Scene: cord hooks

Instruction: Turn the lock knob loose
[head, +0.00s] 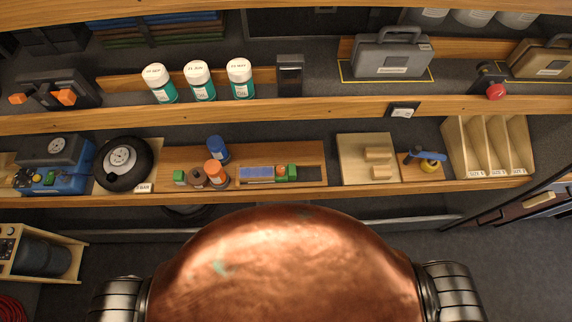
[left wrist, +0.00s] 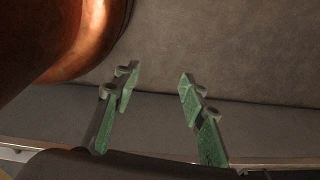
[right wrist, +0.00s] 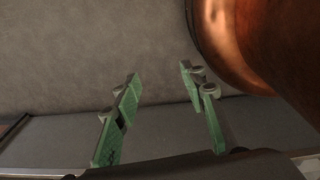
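No part in view is plainly marked as the lock knob. A red round knob (head: 495,91) sits on a small dark fixture at the right of the upper shelf. My left gripper (left wrist: 155,95) is open and empty over bare floor in the left wrist view. My right gripper (right wrist: 158,95) is open and empty in the right wrist view. Neither gripper shows in the head view, and both are away from the shelves.
The upper shelf (head: 330,106) holds white-capped bottles (head: 200,80) and a grey case (head: 390,52). The lower shelf (head: 300,192) holds a blue machine (head: 52,165), a black wheel (head: 124,164), small coloured parts and a wooden divider rack (head: 487,147).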

